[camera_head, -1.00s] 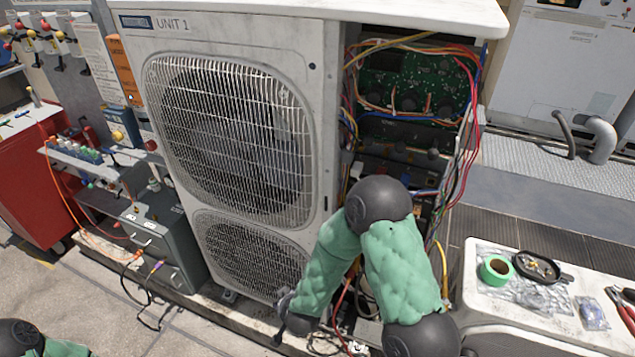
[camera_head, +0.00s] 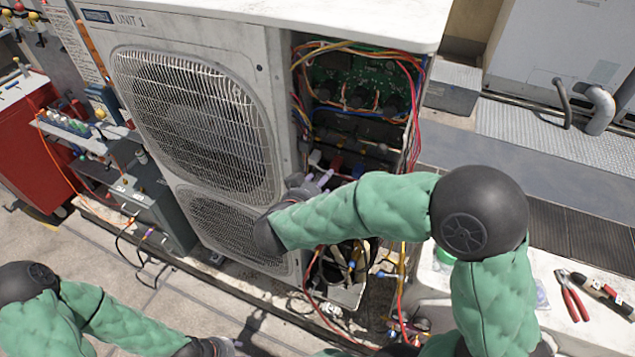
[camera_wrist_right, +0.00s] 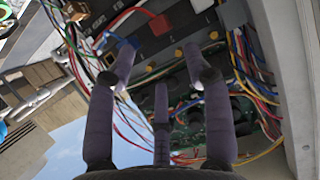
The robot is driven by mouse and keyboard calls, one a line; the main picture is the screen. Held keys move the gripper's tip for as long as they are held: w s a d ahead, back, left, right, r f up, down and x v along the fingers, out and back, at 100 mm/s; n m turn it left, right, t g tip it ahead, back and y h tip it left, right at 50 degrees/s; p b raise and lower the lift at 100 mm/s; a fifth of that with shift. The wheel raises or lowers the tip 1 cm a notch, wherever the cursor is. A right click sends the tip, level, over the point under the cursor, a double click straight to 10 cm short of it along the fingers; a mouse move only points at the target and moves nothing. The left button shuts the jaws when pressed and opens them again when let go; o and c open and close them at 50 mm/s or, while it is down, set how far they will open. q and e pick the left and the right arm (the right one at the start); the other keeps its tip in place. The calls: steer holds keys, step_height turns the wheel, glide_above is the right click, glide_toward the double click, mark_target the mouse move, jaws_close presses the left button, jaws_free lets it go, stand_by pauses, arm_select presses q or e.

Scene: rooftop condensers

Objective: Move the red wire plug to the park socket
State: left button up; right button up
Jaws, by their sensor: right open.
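My right gripper (camera_head: 318,182) is at the open side of the condenser, in front of the lower wiring bay. In the right wrist view its purple-grey fingers (camera_wrist_right: 160,85) are spread with nothing between them. A red plug-like part (camera_wrist_right: 158,23) shows beyond the fingertips, near a dark terminal panel (camera_wrist_right: 172,62) with yellow studs and red wires. A small red part (camera_head: 336,163) also shows just beyond the gripper in the head view. I cannot tell which part is the park socket. My left gripper (camera_head: 215,347) is low at the bottom edge, mostly cut off.
The condenser (camera_head: 190,120) stands left of the bay, with a green circuit board (camera_head: 355,85) and loose coloured wires (camera_head: 415,110) above. Red-handled pliers (camera_head: 573,300) lie on the white surface at right. A grey box (camera_head: 150,205) stands at left.

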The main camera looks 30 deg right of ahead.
mark_target(334, 168)
steer(key=b+x, duration=0.1)
steer(key=x, duration=0.8)
steer(key=shift+w+d+f+b, duration=0.15)
steer(key=shift+f+b, duration=0.05)
steer(key=shift+b, duration=0.15)
jaws_close()
